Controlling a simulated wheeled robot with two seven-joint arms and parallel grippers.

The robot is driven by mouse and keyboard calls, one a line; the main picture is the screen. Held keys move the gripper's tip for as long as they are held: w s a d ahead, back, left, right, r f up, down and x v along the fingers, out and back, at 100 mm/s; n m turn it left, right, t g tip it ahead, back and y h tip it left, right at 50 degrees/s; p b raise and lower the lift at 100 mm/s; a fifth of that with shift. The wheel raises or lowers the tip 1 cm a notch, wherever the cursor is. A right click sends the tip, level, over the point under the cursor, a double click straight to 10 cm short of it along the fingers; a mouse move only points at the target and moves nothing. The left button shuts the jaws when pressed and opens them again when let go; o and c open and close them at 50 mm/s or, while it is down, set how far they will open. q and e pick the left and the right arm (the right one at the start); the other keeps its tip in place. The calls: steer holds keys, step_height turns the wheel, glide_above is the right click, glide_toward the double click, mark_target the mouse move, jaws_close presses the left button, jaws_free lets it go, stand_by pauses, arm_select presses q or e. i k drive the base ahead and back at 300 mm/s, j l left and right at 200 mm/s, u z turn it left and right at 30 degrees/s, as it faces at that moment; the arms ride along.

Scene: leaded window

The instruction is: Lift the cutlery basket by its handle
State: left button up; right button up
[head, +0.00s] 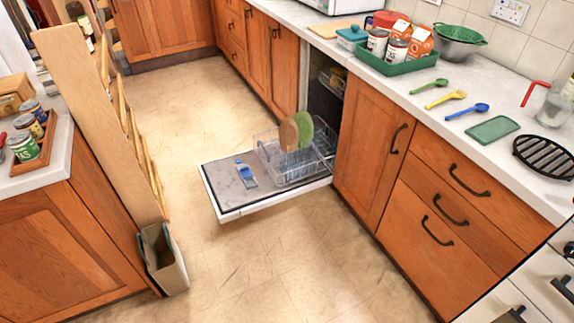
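The dishwasher door (222,196) is folded down flat, and a pale wire rack (290,174) is pulled out over it. A brown plate (288,135) and a green plate (304,129) stand upright in the rack. I cannot make out the cutlery basket or its handle for certain among the pale wires. A small blue and grey piece (246,174) is on the door's inner face, left of the rack; I cannot tell what it is. Neither of my grippers shows in the head view.
Wooden cabinets (372,150) flank the dishwasher on the right. The counter above holds a green tray (400,66) of tins and cartons, several utensils and a black trivet (545,155). An island (70,245) stands left. The tiled floor (255,265) before the door is clear.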

mark_target(283, 167)
steer(key=i+u, duration=0.1)
steer(key=i, duration=0.5)
steer(key=i+l, duration=0.15)
steer(key=i, duration=0.5)
steer(key=i+l+u, duration=0.15)
steer(key=i, duration=0.45)
steer(key=i+l+u, duration=0.1)
steer(key=i, duration=0.55)
